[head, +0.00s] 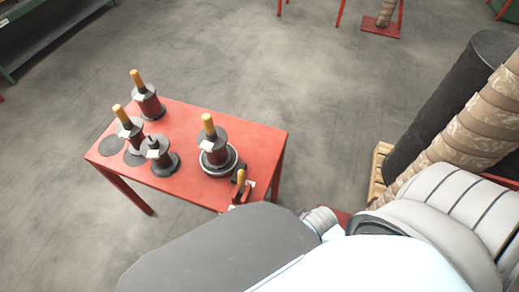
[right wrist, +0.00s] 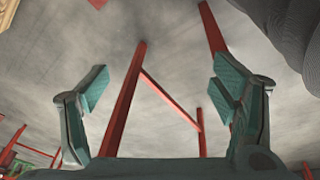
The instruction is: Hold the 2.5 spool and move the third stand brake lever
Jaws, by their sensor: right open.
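A red table (head: 180,120) in the head view carries several small dark spools, some with yellow-tan handles. One spool (head: 213,146) sits on a round light-rimmed base at the table's right part. Others stand at the back left (head: 148,103) and left (head: 129,132); one without a tall handle (head: 158,158) is near the front. Their labels are too small to read, so I cannot tell which is 2.5. No brake lever can be made out for certain. My right gripper (right wrist: 160,88) is open and empty in the right wrist view, before red frame bars (right wrist: 126,95). My left gripper is out of view.
A dark cylinder (head: 450,110) stands on a wooden pallet at the right, near a brown wrapped roll (head: 480,115). A red stand base (head: 380,28) is at the top. Open concrete floor lies behind the table.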

